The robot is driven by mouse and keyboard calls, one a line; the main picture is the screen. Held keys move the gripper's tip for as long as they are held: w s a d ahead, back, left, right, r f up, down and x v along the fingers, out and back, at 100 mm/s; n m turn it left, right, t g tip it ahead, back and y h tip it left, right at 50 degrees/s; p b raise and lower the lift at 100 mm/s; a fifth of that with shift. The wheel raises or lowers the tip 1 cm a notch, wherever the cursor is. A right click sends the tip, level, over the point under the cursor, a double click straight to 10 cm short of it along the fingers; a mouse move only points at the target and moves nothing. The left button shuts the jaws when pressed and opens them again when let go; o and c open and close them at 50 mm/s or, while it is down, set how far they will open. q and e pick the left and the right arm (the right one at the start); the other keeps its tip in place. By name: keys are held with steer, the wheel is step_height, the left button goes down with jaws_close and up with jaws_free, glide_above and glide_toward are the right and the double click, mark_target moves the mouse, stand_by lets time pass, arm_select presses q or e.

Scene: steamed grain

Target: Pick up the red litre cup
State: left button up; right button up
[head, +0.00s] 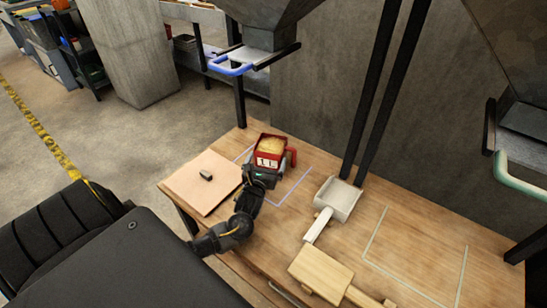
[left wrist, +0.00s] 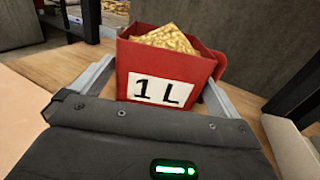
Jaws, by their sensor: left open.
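The red litre cup (head: 268,150) is a square red box with a white "1 L" label and a red handle on its right side. It holds golden grain. It stands upright at the back of the wooden table, by a blue outlined square. In the left wrist view the cup (left wrist: 163,75) fills the space ahead of the palm. My left gripper (head: 262,172) is at the cup's near side, its fingers open on either side of the cup. I cannot tell whether the fingers touch it. My right gripper is not in view.
A pale board (head: 205,183) with a small dark object lies left of the cup. A white scoop (head: 338,199) and a wooden mallet-like tool (head: 320,274) lie to the right. A grey chute with a blue handle (head: 230,69) hangs above. A white outlined area (head: 415,265) is clear.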

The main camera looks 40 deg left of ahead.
mark_target(275, 142)
arm_select(q)
steer(key=shift+b+x, duration=0.55)
steer(key=shift+x, duration=2.1)
steer(key=shift+d, duration=0.1)
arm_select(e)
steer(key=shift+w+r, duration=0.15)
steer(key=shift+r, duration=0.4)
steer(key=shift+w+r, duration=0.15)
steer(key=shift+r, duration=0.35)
arm_select(q)
steer(key=c, duration=1.7)
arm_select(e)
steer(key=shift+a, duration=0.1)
arm_select(q)
steer(key=shift+r, duration=0.1)
